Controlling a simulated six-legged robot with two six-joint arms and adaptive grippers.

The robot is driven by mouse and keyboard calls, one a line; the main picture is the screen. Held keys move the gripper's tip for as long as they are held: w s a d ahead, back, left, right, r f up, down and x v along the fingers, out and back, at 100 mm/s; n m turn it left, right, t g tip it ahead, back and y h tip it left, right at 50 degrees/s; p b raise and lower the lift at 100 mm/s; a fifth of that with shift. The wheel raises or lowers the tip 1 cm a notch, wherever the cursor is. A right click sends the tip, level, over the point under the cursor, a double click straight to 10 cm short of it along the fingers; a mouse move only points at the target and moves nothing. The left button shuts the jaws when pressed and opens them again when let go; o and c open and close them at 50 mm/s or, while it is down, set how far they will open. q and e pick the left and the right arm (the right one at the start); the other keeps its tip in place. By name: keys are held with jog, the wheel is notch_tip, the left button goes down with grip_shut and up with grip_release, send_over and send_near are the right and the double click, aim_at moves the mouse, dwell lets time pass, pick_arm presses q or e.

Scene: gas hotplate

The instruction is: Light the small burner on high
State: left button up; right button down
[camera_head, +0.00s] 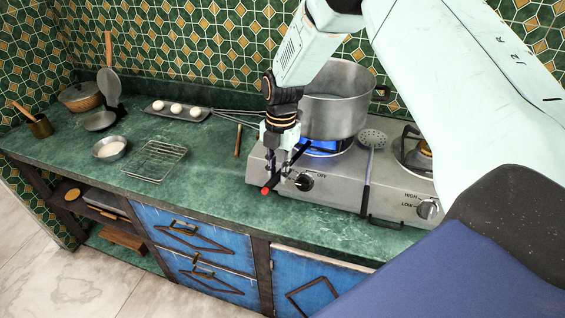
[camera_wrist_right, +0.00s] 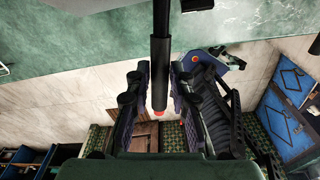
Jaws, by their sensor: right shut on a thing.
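The two-burner gas hotplate (camera_head: 335,190) stands on the green counter. A blue flame (camera_head: 322,146) burns on its left burner, under a large steel pot (camera_head: 335,105). The right burner (camera_head: 415,150) shows no flame in its visible part; my arm hides some of it. The left knob (camera_head: 304,181) sits near an OFF label, and the right knob (camera_head: 428,208) near HIGH and LOW labels. My right gripper (camera_head: 279,172) is shut on a black rod with a red end (camera_head: 266,191), in front of the left knob. The rod (camera_wrist_right: 160,62) lies between the fingers in the wrist view.
A slotted spoon (camera_head: 371,140) lies across the hotplate between the burners. A wire rack (camera_head: 155,160), a small bowl (camera_head: 109,148) and an egg tray (camera_head: 195,116) stand to the left. The counter front is clear around the rack.

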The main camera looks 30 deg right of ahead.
jog(key=s+a+r+p, duration=0.2)
jog(key=s+a, duration=0.5)
jog(key=a, duration=0.6)
jog(key=shift+s, duration=0.15)
jog(key=shift+d, duration=0.15)
